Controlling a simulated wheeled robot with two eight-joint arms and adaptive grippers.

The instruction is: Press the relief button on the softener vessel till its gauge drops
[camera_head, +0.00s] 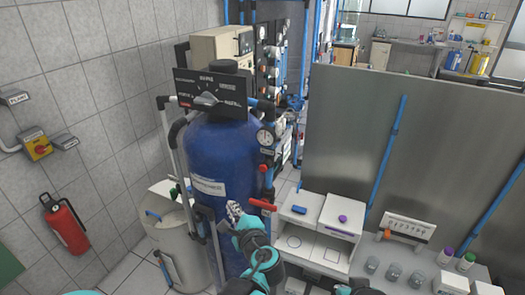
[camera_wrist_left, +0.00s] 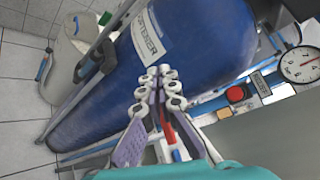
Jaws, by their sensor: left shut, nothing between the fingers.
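The softener vessel (camera_head: 215,155) is a tall blue cylinder with a black control head on top. Its round white gauge (camera_head: 265,136) is on its right side; the gauge also shows at the right of the left wrist view (camera_wrist_left: 300,65), its reading too small to tell. The red relief button (camera_wrist_left: 236,94) sits on a small block near the gauge, and shows small in the head view (camera_head: 263,168). My left gripper (camera_head: 234,211) is shut and empty in front of the vessel's lower part, below and left of the button. In the left wrist view its fingertips (camera_wrist_left: 160,76) are together, apart from the button.
A red-handled lever (camera_head: 262,204) is just right of my left gripper. Grey pipes and a beige tank (camera_head: 177,235) stand left of the vessel. A large grey panel (camera_head: 400,150) and a bench with jars (camera_head: 393,271) are at right.

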